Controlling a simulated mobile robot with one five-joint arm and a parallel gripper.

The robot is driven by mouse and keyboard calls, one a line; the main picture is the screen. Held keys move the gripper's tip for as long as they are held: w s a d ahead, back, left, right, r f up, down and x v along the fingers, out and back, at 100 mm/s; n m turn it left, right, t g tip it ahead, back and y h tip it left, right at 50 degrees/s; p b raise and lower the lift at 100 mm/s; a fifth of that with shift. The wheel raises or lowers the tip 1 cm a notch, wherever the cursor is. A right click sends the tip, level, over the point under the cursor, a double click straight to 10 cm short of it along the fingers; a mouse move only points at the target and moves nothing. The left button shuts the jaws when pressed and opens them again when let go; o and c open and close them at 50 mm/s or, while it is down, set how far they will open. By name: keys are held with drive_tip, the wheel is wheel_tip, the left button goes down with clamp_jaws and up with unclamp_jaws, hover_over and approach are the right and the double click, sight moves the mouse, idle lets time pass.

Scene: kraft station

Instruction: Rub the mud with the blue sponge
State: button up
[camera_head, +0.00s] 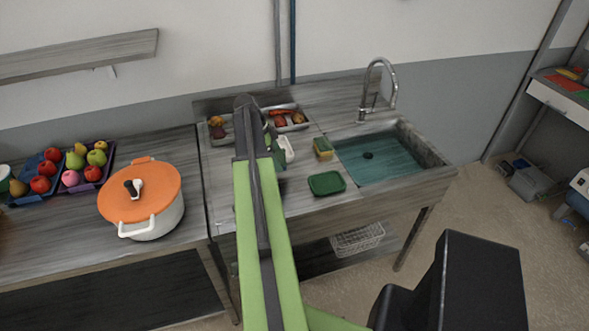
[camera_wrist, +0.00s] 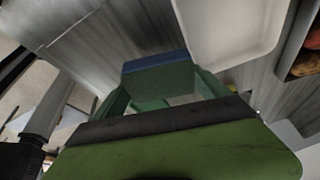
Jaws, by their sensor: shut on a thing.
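The blue sponge (camera_wrist: 155,64), a block with a blue layer over a grey-green one, is between the fingertips of my gripper (camera_wrist: 160,84) in the wrist view. My gripper is shut on it. In the head view my gripper (camera_head: 277,146) is above the counter, left of the sink, and my green arm hides most of the area under it. The sponge cannot be made out there. A white dish (camera_wrist: 232,28) is just beyond the sponge in the wrist view; part of a white thing (camera_head: 287,150) shows beside my gripper in the head view. I cannot make out any mud.
A yellow and green sponge (camera_head: 323,147) and a green dish (camera_head: 327,183) lie right of my arm. The sink (camera_head: 380,160) with a tap (camera_head: 391,90) is further right. Trays of food (camera_head: 296,126) stand behind. An orange-lidded pot (camera_head: 150,222) is at left.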

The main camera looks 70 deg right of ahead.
drive_tip(key=s+a+r+m+p, duration=0.15)
drive_tip(key=s+a, duration=0.45)
drive_tip(key=s, duration=0.6)
drive_tip(key=f+b, duration=0.6)
drive_tip(key=shift+w+d, duration=0.15)
drive_tip(key=shift+d, duration=0.15)
drive_tip(key=shift+f, duration=0.2)
drive_tip(key=shift+w+d+r, duration=0.15)
drive_tip(key=shift+w+d, duration=1.2)
drive_tip(key=shift+d, duration=0.25)
drive_tip(key=shift+f, duration=0.2)
drive_tip(key=shift+s+a+r, duration=0.15)
drive_tip(key=shift+s+a, duration=1.25)
drive_tip(key=shift+a, duration=0.25)
